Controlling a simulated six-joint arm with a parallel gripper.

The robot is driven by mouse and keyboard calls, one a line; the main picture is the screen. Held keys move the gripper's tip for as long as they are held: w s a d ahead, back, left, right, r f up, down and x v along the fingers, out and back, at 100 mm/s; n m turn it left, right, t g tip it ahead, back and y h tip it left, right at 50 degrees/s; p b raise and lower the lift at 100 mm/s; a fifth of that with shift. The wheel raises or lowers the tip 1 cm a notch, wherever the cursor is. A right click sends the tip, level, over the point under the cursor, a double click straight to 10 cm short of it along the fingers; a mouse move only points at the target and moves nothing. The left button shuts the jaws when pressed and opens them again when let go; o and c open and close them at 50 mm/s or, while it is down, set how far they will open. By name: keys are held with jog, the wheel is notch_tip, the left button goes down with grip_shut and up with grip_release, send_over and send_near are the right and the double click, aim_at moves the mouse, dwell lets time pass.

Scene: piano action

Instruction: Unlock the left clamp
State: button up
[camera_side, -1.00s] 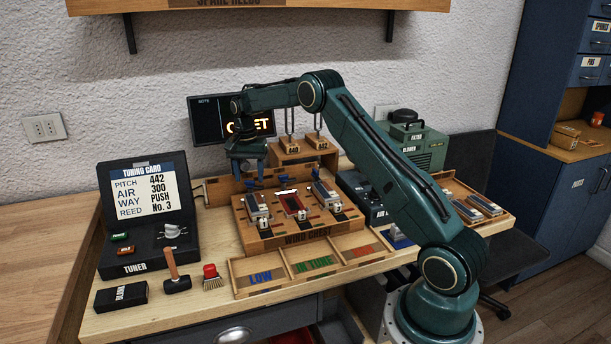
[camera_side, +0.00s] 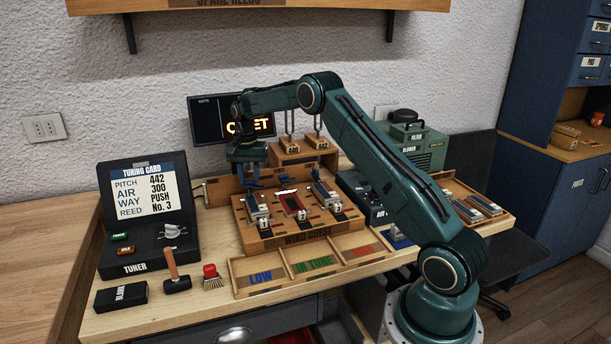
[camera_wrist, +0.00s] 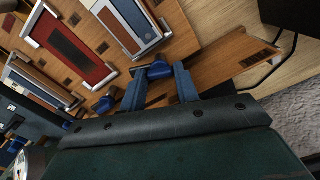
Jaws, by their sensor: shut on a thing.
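The left clamp is a small blue lever (camera_wrist: 158,69) at the back end of the left reed block (camera_wrist: 125,24). In the wrist view it sits between the two blue fingers of my gripper (camera_wrist: 160,84), which are closed on it. In the side view my gripper (camera_side: 249,174) is low over the back left of the wind chest (camera_side: 270,240), at the left clamp. The fingertips are small there and partly hide the lever. The left reed block (camera_side: 256,206) lies in its slot in front.
A red block (camera_side: 291,204) and a right reed block (camera_side: 325,194) lie in the other slots, with blue clamps behind them. A wooden rack (camera_side: 302,154) with hanging pieces stands close behind. The tuner (camera_side: 146,220) is at the left.

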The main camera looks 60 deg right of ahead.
jog(key=shift+n, duration=2.3)
jog(key=o, duration=1)
jog(key=shift+r, duration=0.1)
notch_tip(320, 180, up, 14)
jog(key=shift+f, duration=0.2)
jog(key=shift+a+r, duration=0.1)
